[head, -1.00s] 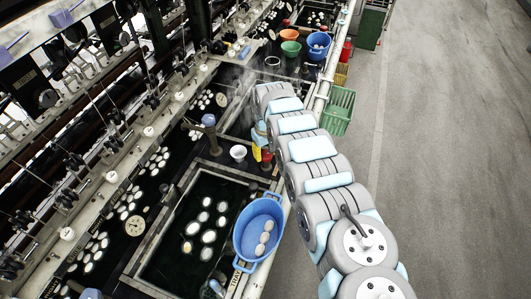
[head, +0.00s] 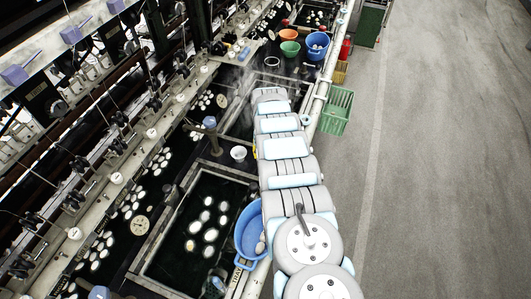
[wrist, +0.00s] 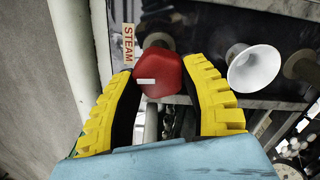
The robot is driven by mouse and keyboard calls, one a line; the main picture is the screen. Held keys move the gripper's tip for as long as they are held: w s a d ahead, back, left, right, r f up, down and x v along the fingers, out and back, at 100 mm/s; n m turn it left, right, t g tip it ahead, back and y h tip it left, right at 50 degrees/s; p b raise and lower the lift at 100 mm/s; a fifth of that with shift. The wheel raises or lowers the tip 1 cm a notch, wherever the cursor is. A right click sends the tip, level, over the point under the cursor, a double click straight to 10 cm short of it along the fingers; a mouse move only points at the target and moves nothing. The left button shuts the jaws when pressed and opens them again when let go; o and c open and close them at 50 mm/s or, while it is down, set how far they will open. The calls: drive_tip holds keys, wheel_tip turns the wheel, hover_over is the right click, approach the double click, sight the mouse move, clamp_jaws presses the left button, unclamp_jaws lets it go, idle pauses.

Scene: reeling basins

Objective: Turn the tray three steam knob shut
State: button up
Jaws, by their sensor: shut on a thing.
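In the wrist view a red steam knob (wrist: 160,76) with a small white bar mark sits beside a "STEAM" label (wrist: 128,45). My gripper (wrist: 164,82) has its two yellow ribbed fingers on either side of the knob, shut on it. The white bar lies nearly level in this view.
A white cup (head: 238,153) stands close by the knob; it also shows in the wrist view (wrist: 254,68). A blue tub (head: 246,240) is partly behind my arm. A dark basin (head: 165,262) holds white cocoons. The floor (head: 440,150) at right is clear.

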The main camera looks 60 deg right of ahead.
drive_tip(key=shift+f+m, duration=0.1)
drive_tip(key=shift+m, duration=0.5)
drive_tip(key=o, duration=1.2)
drive_tip(key=shift+d+r, duration=0.15)
drive_tip(key=shift+r, duration=5.9)
